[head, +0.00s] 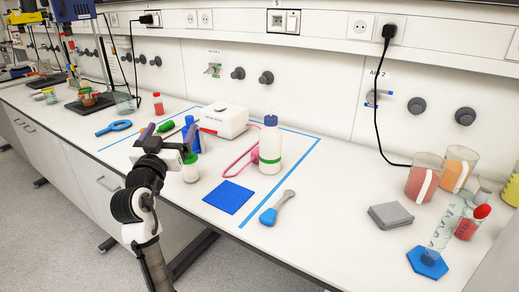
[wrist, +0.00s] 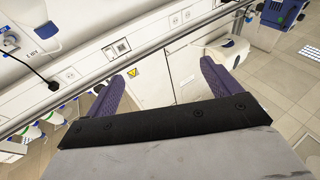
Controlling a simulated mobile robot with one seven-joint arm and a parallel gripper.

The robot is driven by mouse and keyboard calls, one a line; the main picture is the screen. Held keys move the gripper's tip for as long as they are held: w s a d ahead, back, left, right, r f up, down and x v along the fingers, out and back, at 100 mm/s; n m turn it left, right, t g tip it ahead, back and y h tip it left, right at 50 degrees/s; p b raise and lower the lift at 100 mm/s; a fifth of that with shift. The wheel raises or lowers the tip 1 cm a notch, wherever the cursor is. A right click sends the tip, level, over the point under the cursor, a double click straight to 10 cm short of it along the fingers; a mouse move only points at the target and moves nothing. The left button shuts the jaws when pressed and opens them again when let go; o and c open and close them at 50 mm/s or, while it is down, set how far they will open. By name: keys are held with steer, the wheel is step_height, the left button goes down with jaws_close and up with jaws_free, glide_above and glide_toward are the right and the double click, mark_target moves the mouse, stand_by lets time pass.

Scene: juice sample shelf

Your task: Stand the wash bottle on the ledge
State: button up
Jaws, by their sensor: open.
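The wash bottle, which I take to be the white bottle with a blue cap and green band (head: 270,150), stands upright on the bench inside a blue tape outline. My gripper (head: 168,130) is left of it in the head view, apart from it, over the front part of the bench. In the wrist view my gripper (wrist: 165,80) has its purple fingers spread with nothing between them. A long white ledge (head: 340,47) seems to run along the wall above the bench. The wash bottle is not seen in the wrist view.
A white box device (head: 222,121) stands behind, left of the bottle. A pink item (head: 240,155) lies beside the bottle. A blue mat (head: 229,196) and a blue-handled tool (head: 277,208) lie in front. Beakers (head: 424,177) and a grey cloth (head: 391,216) are at right.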

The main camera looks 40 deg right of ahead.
mark_target(267, 132)
steer(key=s+d+f+m+g+h, duration=0.2)
steer(key=s+d+f+m+g, duration=0.15)
steer(key=d, duration=0.55)
steer(key=s+d+f+m+g+h, duration=0.1)
steer(key=s+d+f+m+g, duration=0.15)
steer(key=d+f+g, duration=0.4)
steer(key=shift+n+t, duration=0.3)
steer(key=shift+t, duration=0.2)
steer(key=d+r, duration=0.1)
steer(key=d, duration=0.2)
steer(key=w+d+p, duration=0.1)
steer(key=d, duration=0.2)
steer(key=w+d+r+p, duration=0.1)
steer(key=d, duration=0.2)
steer(key=shift+d+r, duration=0.1)
steer(key=shift+r, duration=0.25)
steer(key=p+x, duration=0.3)
steer(key=x, duration=0.1)
steer(key=shift+w+d+r, duration=0.1)
steer(key=shift+w+r, duration=0.05)
steer(key=shift+w, duration=0.05)
steer(key=shift+w+d, duration=0.25)
steer(key=shift+d, duration=0.35)
steer(key=shift+c, duration=0.2)
steer(key=c, duration=1.9)
